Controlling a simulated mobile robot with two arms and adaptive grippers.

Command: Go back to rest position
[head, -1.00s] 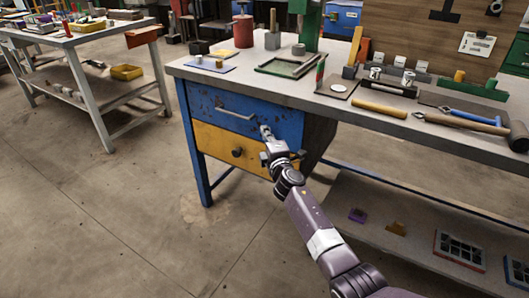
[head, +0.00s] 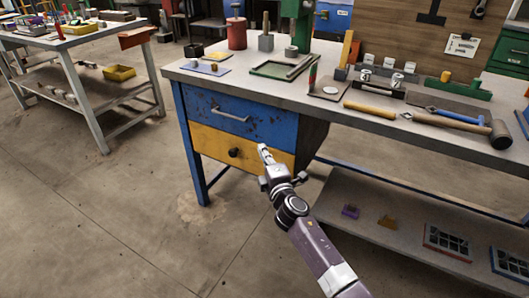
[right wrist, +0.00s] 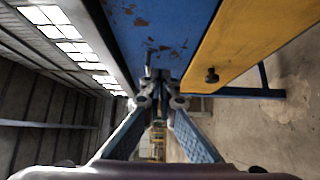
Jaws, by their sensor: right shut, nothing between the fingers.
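My right gripper (head: 265,153) is shut and empty in the head view, in front of the workbench drawers. Behind it are a blue drawer (head: 270,124) with a metal handle (head: 230,114) and a yellow drawer (head: 210,143) with a dark knob (head: 234,153). Both drawers look closed. In the right wrist view the fingers (right wrist: 160,80) meet close to the blue drawer (right wrist: 165,30), with the yellow drawer (right wrist: 245,45) beside it. I cannot tell whether the fingertips touch the drawer front. My left gripper is not in view.
The workbench top (head: 330,108) holds a hammer (head: 465,124), a green tray (head: 283,66) and a red can (head: 237,33). A lower shelf (head: 380,238) juts out at the right. A second table (head: 85,35) stands at the left. The floor (head: 110,220) in front is clear.

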